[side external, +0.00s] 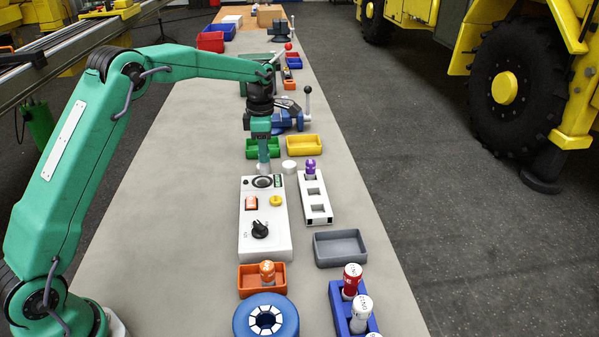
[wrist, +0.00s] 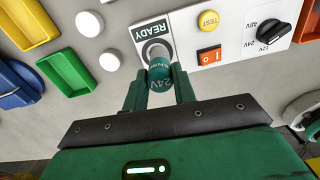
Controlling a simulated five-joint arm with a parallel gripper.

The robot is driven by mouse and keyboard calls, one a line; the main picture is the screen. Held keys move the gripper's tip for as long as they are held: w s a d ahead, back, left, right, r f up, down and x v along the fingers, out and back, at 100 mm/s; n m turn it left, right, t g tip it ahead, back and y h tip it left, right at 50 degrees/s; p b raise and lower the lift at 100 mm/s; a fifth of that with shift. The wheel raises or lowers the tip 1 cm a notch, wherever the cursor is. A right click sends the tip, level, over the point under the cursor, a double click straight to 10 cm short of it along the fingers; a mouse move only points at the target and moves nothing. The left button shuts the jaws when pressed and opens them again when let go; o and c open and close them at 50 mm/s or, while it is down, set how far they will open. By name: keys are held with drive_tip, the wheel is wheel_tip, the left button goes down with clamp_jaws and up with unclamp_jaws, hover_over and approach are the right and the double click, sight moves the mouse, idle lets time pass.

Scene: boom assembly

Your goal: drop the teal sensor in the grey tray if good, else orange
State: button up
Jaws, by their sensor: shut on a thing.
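The teal sensor (wrist: 160,74), marked 24V, is held between the two fingers of my gripper (wrist: 160,92) in the wrist view. Its far end overlaps the round dark socket (wrist: 154,46) of the white tester (wrist: 222,52); I cannot tell whether it is seated in it. The tester's display (wrist: 151,28) reads READY. In the side view my gripper (side external: 263,165) points down at the far end of the tester. The grey tray (side external: 340,248) is empty, right of the tester's near end. The orange tray (side external: 249,281) holds an orange sensor (side external: 267,272).
A white rack (side external: 314,203) with a purple sensor (side external: 310,168) stands right of the tester. Green (side external: 263,153) and yellow (side external: 304,145) trays lie beyond. A blue rack (side external: 341,310) with red and white sensors and a round blue part (side external: 244,321) are near. The table's left side is bare.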

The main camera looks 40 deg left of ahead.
drive_tip(key=s+d+m, duration=0.2)
drive_tip(key=d+m, duration=0.2)
drive_tip(key=d, duration=1)
drive_tip(key=s+d+f+m, duration=0.1)
drive_tip(key=s+d+m, duration=0.2)
drive_tip(key=d, duration=1.2)
drive_tip(key=shift+d+m, duration=0.3)
drive_tip(key=shift+m, duration=0.6)
drive_tip(key=shift+f, duration=0.15)
drive_tip(key=shift+f, duration=2.85)
drive_tip(key=o, duration=1.1)
drive_tip(key=shift+r, duration=0.1)
